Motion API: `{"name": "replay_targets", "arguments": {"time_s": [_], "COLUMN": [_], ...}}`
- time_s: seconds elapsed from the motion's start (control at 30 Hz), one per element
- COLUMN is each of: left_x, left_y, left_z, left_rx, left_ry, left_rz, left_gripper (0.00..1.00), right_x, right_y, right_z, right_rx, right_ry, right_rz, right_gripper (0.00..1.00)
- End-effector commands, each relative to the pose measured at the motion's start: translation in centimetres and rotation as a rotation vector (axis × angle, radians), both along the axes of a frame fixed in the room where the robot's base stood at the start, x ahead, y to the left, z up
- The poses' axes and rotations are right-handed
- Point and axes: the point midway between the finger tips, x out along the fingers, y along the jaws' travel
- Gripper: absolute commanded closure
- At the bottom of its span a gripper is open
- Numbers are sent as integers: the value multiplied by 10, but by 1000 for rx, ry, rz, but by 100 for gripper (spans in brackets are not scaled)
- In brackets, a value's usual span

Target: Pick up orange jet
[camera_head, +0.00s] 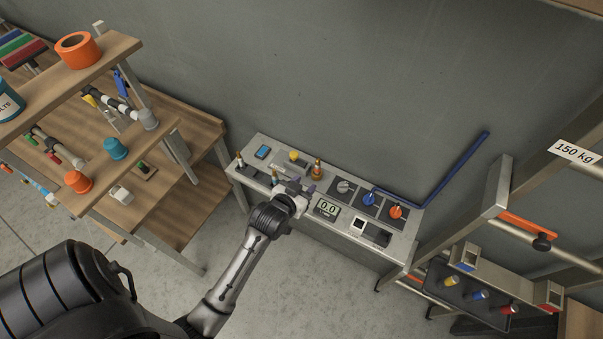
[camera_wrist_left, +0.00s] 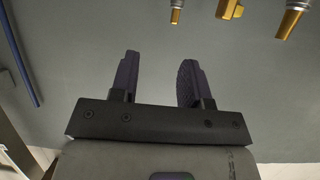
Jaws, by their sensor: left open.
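My left gripper (camera_head: 300,189) is open and empty over the front middle of the grey bench panel (camera_head: 255,143). A small upright nozzle with an orange-brown body (camera_head: 317,170) stands on the panel just behind and to the right of the fingers, apart from them. It looks most like the orange jet, but it is too small to be certain. In the left wrist view the open fingers (camera_wrist_left: 160,80) have nothing between them. Brass-coloured nozzles (camera_wrist_left: 290,20) show at the top edge, partly cut off. My right gripper is not in view.
The panel also bears a yellow part (camera_head: 293,155), a display (camera_head: 327,208), a blue knob (camera_head: 370,198) and an orange knob (camera_head: 395,212). A blue bent pipe (camera_head: 460,165) rises behind. Wooden shelves (camera_head: 160,135) stand left; a rack with coloured cylinders (camera_head: 478,294) stands right.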

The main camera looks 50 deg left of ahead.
Motion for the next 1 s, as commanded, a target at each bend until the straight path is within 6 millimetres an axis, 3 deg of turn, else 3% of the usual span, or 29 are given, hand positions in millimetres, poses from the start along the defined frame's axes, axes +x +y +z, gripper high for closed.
{"name": "replay_targets", "arguments": {"time_s": [0.03, 0.13, 0.6, 1.0], "left_x": [7, 15, 81, 104], "left_y": [3, 9, 29, 36], "left_z": [-9, -10, -29, -36], "left_rx": [0, 3, 6, 6], "left_ry": [-29, -71, -92, -91], "left_rz": [13, 33, 41, 41], "left_gripper": [57, 57, 57, 57], "right_x": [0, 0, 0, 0], "right_y": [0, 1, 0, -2], "right_z": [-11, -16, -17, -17], "right_rx": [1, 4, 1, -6], "right_ry": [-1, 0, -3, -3], "right_rz": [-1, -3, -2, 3], "right_gripper": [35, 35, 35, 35]}}
